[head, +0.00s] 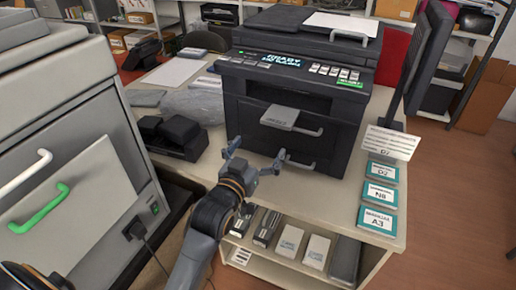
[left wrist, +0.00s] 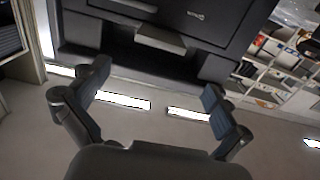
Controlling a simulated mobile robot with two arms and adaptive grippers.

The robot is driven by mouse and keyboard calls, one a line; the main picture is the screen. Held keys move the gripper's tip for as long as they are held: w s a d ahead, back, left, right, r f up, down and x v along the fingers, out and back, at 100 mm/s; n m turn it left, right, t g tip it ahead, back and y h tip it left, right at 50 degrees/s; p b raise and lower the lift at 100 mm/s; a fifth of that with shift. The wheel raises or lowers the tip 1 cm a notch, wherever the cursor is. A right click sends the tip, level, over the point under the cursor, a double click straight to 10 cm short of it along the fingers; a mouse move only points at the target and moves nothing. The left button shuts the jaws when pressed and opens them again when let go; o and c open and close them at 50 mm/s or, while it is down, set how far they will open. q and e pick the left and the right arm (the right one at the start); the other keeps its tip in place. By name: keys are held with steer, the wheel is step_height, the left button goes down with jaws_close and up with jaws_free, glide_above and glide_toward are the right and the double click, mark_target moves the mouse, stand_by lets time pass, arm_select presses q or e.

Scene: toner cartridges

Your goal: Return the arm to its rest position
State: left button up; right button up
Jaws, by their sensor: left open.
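My left gripper (head: 257,160) is open and empty, in front of the black printer (head: 290,130) in the head view. Its two open fingers (left wrist: 150,105) show in the left wrist view, with nothing between them and the printer's front (left wrist: 210,22) beyond. My right gripper is not in view; a dark piece of an arm shows at the lower left edge.
Labelled cards (head: 378,219) lie on the table's right side. Boxes and cartridges (head: 291,241) stand on the shelf below. A black device (head: 174,136) and a grey bag (head: 195,104) lie left of the printer. A large grey machine (head: 75,130) with handles fills the left.

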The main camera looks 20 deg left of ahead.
mark_target(266, 203)
arm_select(q)
steer(key=shift+s, duration=0.4)
steer(key=shift+f, duration=0.1)
